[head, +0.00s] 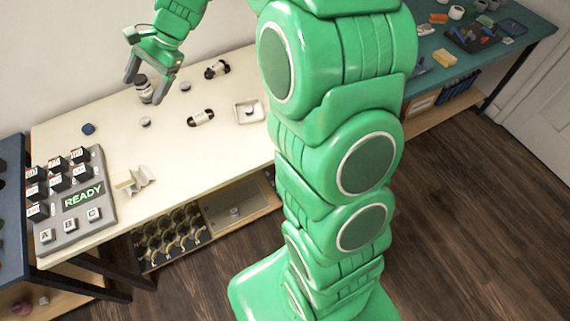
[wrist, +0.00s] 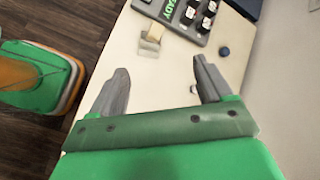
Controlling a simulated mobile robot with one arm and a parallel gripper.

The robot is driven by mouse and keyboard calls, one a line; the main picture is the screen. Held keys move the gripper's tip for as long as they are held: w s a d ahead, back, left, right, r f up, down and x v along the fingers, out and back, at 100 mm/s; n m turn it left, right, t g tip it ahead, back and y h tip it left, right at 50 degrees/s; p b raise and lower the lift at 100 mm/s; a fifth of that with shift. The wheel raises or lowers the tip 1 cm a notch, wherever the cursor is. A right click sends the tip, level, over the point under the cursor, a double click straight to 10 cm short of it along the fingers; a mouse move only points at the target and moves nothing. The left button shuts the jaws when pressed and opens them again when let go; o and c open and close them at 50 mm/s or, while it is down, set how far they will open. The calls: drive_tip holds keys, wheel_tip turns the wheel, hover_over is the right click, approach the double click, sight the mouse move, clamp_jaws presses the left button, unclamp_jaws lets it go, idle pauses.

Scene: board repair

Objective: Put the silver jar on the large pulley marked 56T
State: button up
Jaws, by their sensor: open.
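My gripper (head: 144,91) is open and empty above the left part of the cream table, its fingers pointing down. A dark jar with a pale band (head: 141,82) shows behind the fingers in the head view, partly covered; I cannot tell whether it is the silver jar. A small grey round piece (head: 146,122) lies on the table in front of the gripper, and another (head: 185,86) lies to its right. In the wrist view my gripper (wrist: 160,68) has bare table between its fingers. I cannot make out a pulley marked 56T.
A button panel reading READY (head: 84,198) stands at the left end of the table. A blue knob-like piece (head: 88,129), a cream bracket (head: 134,181), dark-ended rollers (head: 201,118) and a square white tray (head: 249,112) lie around. A teal table (head: 530,45) with clutter is at the far right.

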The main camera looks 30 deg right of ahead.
drive_tip(key=s+d+n+h, duration=0.2)
drive_tip(key=s+d, duration=0.3)
drive_tip(key=s, duration=0.7)
drive_tip(key=s+d+r+n+g+h, duration=0.1)
drive_tip(key=s+d+n+h, duration=0.2)
drive_tip(key=s, duration=0.9)
drive_tip(key=s+d+r+n+h, duration=0.1)
drive_tip(key=s+d+n+h, duration=0.2)
drive_tip(key=s+d+n, duration=0.2)
drive_tip(key=s+d, duration=0.3)
drive_tip(key=s, duration=0.4)
drive_tip(key=shift+s+r, duration=0.15)
drive_tip(key=shift+s, duration=0.05)
